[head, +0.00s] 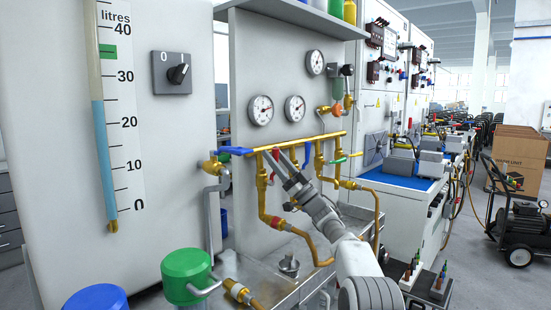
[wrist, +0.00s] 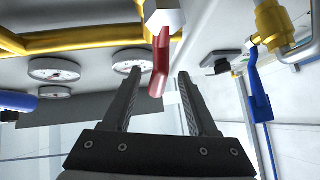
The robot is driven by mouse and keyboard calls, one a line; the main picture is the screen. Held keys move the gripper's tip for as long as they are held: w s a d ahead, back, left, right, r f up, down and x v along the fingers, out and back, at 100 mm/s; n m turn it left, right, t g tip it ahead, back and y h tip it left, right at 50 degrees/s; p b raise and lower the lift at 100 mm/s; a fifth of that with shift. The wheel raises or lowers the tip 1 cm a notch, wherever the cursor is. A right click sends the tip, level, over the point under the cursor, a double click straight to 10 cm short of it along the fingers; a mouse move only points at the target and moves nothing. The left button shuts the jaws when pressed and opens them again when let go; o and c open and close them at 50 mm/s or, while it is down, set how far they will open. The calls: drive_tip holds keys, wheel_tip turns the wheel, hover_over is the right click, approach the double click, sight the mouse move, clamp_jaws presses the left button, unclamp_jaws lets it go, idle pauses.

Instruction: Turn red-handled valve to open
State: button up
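The red valve handle (head: 276,153) hangs from the yellow pipe on the panel in the head view, partly hidden by my gripper. In the wrist view the red handle (wrist: 160,68) reaches down from a pale metal valve body (wrist: 163,14), with its lower end between my fingertips. My gripper (head: 281,160) is open in front of the pipe. In the wrist view my gripper (wrist: 158,75) shows a gap on both sides of the handle, and neither finger clearly touches it.
A blue handle (head: 235,150) sits left on the yellow pipe; in the wrist view a blue handle (wrist: 260,95) hangs to the right. Another blue handle (head: 307,153) and a green handle (head: 338,161) are to the right. Gauges (head: 261,110) are above. A green-lidded container (head: 186,268) stands lower left.

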drive_tip(key=shift+d+f, duration=0.1)
drive_tip(key=shift+f, duration=0.05)
drive_tip(key=shift+d+f, duration=0.3)
drive_tip(key=v, duration=1.6)
drive_tip(key=shift+s, duration=0.25)
drive_tip(key=shift+f, duration=0.15)
